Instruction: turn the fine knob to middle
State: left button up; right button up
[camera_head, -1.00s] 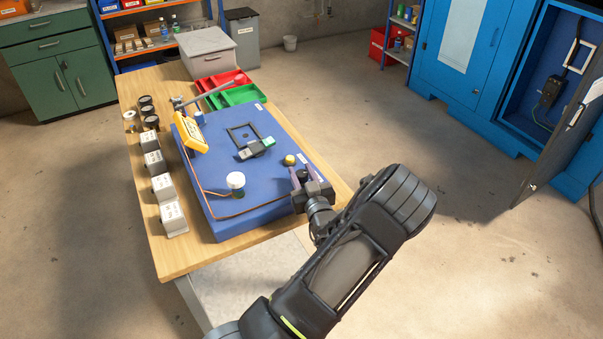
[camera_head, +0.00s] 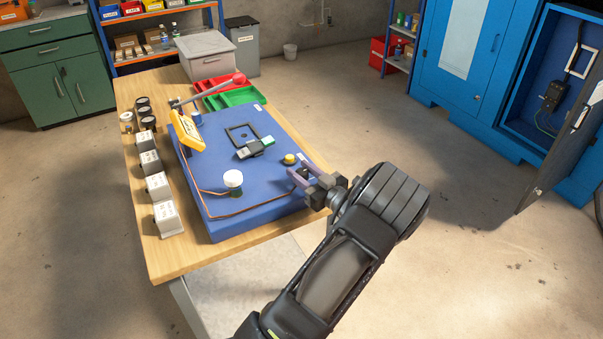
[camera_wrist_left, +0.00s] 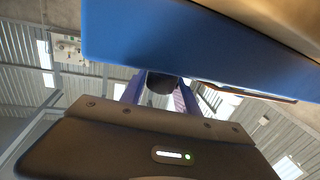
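The blue panel box (camera_head: 222,222) lies on the wooden table. A small dark knob (camera_head: 304,172) sits near its right front corner; I take it as the fine knob, but its label is not readable. My left gripper (camera_head: 305,174) is at this knob, with one purplish finger on each side. The left wrist view also shows the dark knob (camera_wrist_left: 161,83) between the fingers, beneath the blue box edge (camera_wrist_left: 200,50). Whether the fingers press on it or stand slightly apart cannot be made out. The knob's pointer is hidden. My right gripper is not in view.
A yellow-topped knob (camera_head: 289,158) is close behind my gripper. A white-topped knob (camera_head: 233,179), a yellow meter (camera_head: 187,132) and a lever with a red ball (camera_head: 239,78) are on the box. Several white blocks (camera_head: 166,218) line the table's left side.

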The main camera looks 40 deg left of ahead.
aim_at(306, 176)
pick_arm(q)
jog(key=o, duration=0.4)
jog(key=shift+c, duration=0.2)
jog(key=shift+d, duration=0.1)
jog(key=d, duration=0.2)
jog(key=d+b, duration=0.1)
jog(key=d, duration=0.4)
jog(key=shift+s+d, duration=0.3)
jog(key=shift+s, duration=0.05)
